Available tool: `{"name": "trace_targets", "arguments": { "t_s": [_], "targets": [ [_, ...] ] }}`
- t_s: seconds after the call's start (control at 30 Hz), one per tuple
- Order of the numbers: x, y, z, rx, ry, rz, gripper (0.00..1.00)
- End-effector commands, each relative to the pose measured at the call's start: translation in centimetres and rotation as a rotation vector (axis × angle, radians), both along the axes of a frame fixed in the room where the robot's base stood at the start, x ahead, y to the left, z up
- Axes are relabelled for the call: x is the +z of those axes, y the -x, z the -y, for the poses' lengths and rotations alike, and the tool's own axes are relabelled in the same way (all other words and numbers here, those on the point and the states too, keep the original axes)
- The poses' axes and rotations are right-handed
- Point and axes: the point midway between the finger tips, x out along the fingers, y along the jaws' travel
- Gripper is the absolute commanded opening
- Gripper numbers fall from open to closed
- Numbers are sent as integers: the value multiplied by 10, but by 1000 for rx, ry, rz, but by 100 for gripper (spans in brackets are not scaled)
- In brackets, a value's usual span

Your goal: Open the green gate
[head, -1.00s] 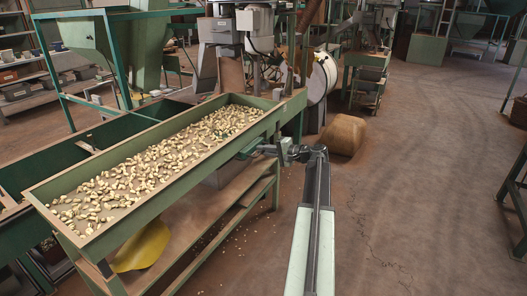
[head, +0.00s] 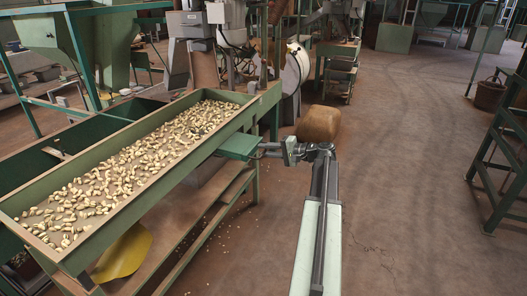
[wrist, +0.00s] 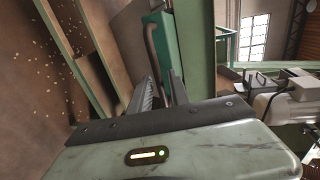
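The green gate (head: 239,146) is a flat green plate sticking out from the right side of the long nut tray (head: 150,193). In the wrist view the gate (wrist: 185,45) is an upright green panel with a grey bar handle (wrist: 152,48). My gripper (head: 262,149) is at the gate's outer edge. In the wrist view its two ridged fingers (wrist: 162,84) stand on either side of the handle's lower part and look shut on it; the exact contact is partly hidden.
A brown sack (head: 318,124) lies on the floor behind my arm. A green metal stand (head: 497,165) is at the right. A wooden shelf (head: 190,215) runs below the tray. The floor between my arm and the stand is clear.

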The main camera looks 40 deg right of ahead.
Motion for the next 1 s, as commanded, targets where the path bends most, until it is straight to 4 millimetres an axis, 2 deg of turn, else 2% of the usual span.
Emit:
{"name": "trace_targets", "arguments": {
  "t_s": [0.23,0.37,0.7,0.83,1.0],
  "targets": [
    [0,-5,-7,13,-1,0,30],
    [2,-1,-7,14,-1,0,30],
    [15,54,17,11,0,0,30],
    [16,64,21,12,0,0,30],
    [16,66,22,13,-1,0,30]
  ]
}}
